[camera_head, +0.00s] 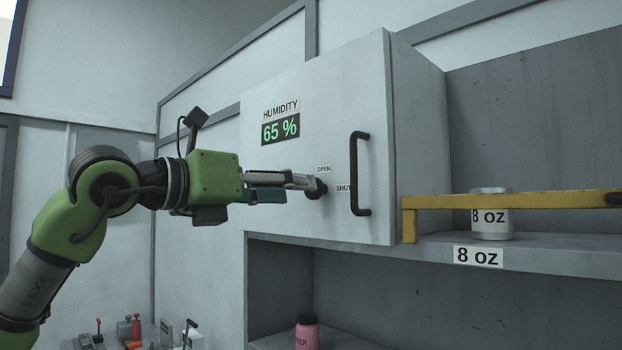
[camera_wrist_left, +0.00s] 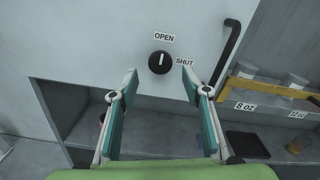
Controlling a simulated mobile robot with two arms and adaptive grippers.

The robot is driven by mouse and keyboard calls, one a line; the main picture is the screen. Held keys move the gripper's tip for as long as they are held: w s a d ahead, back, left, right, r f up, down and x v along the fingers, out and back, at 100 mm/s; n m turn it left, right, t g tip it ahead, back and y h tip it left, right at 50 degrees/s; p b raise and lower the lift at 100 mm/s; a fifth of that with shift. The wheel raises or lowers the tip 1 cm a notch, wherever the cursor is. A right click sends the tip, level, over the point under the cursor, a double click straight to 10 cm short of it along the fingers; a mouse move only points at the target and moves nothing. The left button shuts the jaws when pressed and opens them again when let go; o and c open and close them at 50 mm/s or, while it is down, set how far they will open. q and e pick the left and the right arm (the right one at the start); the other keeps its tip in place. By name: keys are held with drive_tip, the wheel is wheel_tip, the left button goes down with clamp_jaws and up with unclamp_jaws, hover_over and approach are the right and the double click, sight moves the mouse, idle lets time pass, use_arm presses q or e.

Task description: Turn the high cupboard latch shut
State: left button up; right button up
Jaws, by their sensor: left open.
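The high cupboard (camera_head: 350,90) has a flat grey door that looks closed. Its latch is a round black knob (camera_head: 316,188), partly hidden by my left gripper in the head view. In the left wrist view the knob (camera_wrist_left: 160,66) shows whole, with a white mark pointing up to the OPEN label (camera_wrist_left: 164,37); the SHUT label (camera_wrist_left: 184,62) is to its right. My left gripper (camera_head: 302,186) is open and empty, its fingertips close to the knob. In the wrist view the gap between the fingers (camera_wrist_left: 160,86) lies just below the knob. My right gripper is not in view.
A black bar handle (camera_head: 361,174) stands out right of the knob. A yellow rail (camera_head: 510,201) crosses the shelf at right, before a cup (camera_head: 491,228). A pink jar (camera_head: 307,332) stands on the lower shelf. Space left of the cupboard is free around my arm.

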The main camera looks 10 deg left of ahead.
use_arm(q)
drive_tip(key=p+x, duration=0.2)
drive_tip(key=x, duration=0.3)
drive_tip(key=shift+w+d, duration=0.15)
drive_tip(key=shift+w, duration=0.1)
drive_tip(key=c, duration=1.1)
